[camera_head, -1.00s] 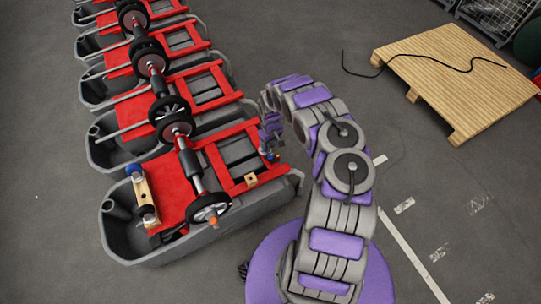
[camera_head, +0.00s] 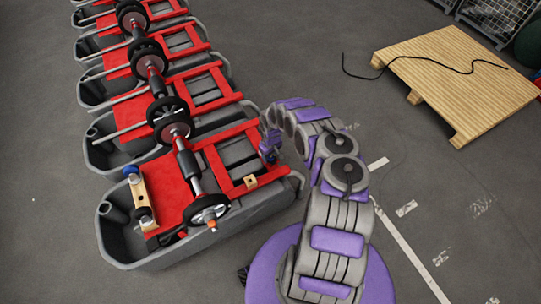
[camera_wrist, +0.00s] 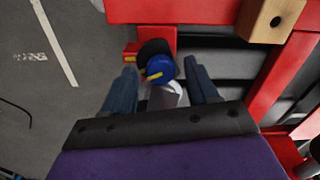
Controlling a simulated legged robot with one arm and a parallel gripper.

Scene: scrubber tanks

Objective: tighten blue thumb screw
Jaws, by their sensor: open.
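The blue thumb screw (camera_wrist: 159,69) has a yellow mark and sits beside a black round part at the corner of a red frame (camera_wrist: 142,12). In the wrist view my gripper (camera_wrist: 161,66) is open, with one finger on each side of the screw. I see gaps between the fingers and the screw; contact cannot be made out. In the head view my gripper (camera_head: 269,148) is at the right end of the nearest tank's red frame (camera_head: 228,178), and the screw there is mostly hidden.
A wooden block with a hole (camera_wrist: 270,18) sits on the frame nearby. The nearest grey tank (camera_head: 170,252) carries another blue knob (camera_head: 131,170) at its left and a wheel (camera_head: 210,208). More tanks line up behind. A wooden pallet (camera_head: 460,75) with a black cable lies at right.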

